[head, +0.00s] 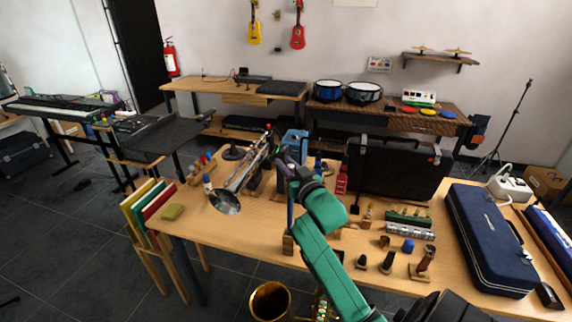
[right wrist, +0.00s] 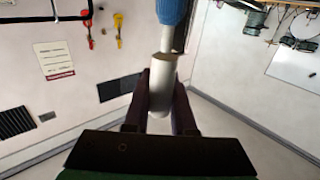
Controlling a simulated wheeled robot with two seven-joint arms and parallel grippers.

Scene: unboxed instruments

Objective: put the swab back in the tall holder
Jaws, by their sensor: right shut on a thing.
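My right gripper (head: 281,154) is above the middle of the wooden table, at the end of the green arm. In the right wrist view its dark fingers (right wrist: 160,100) are shut on a white cylindrical piece (right wrist: 163,85), joined by a shaft to a blue part (right wrist: 174,12) cut off by the frame edge. This looks like the swab. In the head view the swab is not clear behind the wrist. A dark upright thing (head: 290,208) with a wooden foot (head: 288,244) stands by the arm. I cannot tell whether it is the tall holder. My left gripper is not in view.
A trumpet (head: 245,172) stands left of the gripper, with a blue object (head: 293,146) behind. A black case (head: 398,168) and a navy case (head: 487,238) occupy the right. Several small pieces stand near the front edge.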

